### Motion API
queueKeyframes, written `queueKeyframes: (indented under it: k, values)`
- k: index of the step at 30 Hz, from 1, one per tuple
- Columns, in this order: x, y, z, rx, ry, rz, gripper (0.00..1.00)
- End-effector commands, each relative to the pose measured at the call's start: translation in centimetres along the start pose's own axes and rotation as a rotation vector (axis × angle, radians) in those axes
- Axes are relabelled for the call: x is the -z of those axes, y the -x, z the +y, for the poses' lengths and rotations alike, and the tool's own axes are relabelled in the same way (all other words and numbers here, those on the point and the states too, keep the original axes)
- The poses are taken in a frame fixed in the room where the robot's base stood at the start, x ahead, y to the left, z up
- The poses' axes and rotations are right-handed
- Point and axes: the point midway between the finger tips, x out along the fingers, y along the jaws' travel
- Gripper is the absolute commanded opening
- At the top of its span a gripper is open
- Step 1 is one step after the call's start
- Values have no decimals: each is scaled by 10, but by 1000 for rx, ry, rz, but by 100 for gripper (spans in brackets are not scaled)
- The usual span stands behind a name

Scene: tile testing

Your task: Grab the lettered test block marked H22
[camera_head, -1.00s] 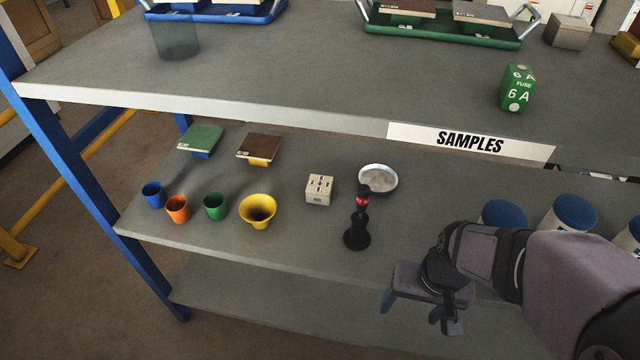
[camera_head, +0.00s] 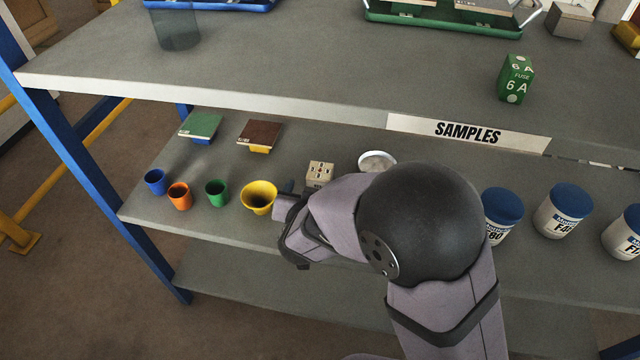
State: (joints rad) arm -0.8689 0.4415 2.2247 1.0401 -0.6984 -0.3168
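A small beige block (camera_head: 320,173) with dark marks on its top and front sits on the lower shelf, right of the yellow cup. Its marks are too small to read, and I cannot make out H22 on any block. My gripper (camera_head: 284,204) is over the lower shelf, just right of the yellow cup and in front and left of the beige block. A blue fingertip shows near the block's left side, with a gap between them. My arm hides the rest of the fingers, so their opening does not show.
Blue, orange, green and yellow cups (camera_head: 259,197) stand left of my gripper. Tile samples (camera_head: 260,135) lie behind them. A white dish (camera_head: 377,160) is partly hidden by my arm. Blue-lidded jars (camera_head: 563,210) stand right.

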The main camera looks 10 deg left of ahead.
Motion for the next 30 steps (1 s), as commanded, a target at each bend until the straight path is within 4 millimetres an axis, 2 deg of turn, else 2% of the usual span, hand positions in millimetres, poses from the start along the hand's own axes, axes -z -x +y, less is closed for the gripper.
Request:
queueKeyframes:
  k: [1, 9, 14, 22, 30]
  values:
    - [-5, -6, 0, -19, 24, 39, 69]
    - [4, -7, 2, -102, 98, 168, 69]
    - [6, -7, 3, -111, 105, 181, 69]
    - [10, -26, 6, -112, 103, 179, 69]
    - [13, -34, 6, -111, 102, 179, 69]
